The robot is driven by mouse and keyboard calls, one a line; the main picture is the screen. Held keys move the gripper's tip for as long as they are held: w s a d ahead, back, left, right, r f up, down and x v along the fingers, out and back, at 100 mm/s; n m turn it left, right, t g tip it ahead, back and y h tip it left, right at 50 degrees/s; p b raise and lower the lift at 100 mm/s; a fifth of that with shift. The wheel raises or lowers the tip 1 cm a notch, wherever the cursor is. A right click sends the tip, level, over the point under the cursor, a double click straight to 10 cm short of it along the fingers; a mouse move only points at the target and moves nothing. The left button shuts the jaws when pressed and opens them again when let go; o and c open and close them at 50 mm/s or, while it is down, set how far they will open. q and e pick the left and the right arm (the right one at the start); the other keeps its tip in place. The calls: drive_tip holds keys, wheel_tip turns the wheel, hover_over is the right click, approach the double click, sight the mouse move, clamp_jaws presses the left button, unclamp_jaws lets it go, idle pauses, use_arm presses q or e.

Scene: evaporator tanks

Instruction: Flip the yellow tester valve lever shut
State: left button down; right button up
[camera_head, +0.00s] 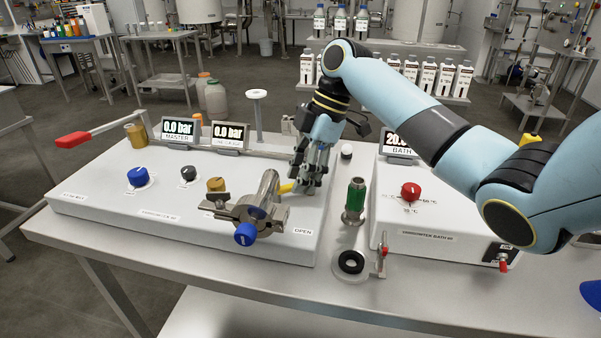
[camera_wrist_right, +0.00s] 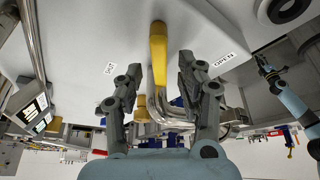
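The yellow tester valve lever (camera_wrist_right: 158,55) stands between the two grey fingers of my right gripper (camera_wrist_right: 160,76) in the right wrist view, with a gap on both sides. A SHUT label (camera_wrist_right: 110,68) lies left of it and an OPEN label (camera_wrist_right: 223,60) right of it. In the head view the lever (camera_head: 287,188) is mostly hidden behind the metal valve body (camera_head: 262,203) and my right gripper (camera_head: 308,178). The OPEN label (camera_head: 302,231) shows there too. My left gripper (camera_wrist_right: 266,68) seems to show small at the right of the wrist view; its fingers are unclear.
The white panel (camera_head: 110,205) carries a blue knob (camera_head: 138,176), a red-handled lever (camera_head: 73,140) and two 0.0 bar displays. The thermometer bath (camera_head: 430,235) is farther right.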

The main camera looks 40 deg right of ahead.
drive_tip(key=shift+f, duration=0.2)
clamp_jaws()
use_arm(q)
drive_tip(key=shift+s+d, duration=0.15)
drive_tip(key=shift+s, duration=0.05)
drive_tip(key=shift+r, duration=0.1)
use_arm(e)
drive_tip(key=shift+r, duration=0.1)
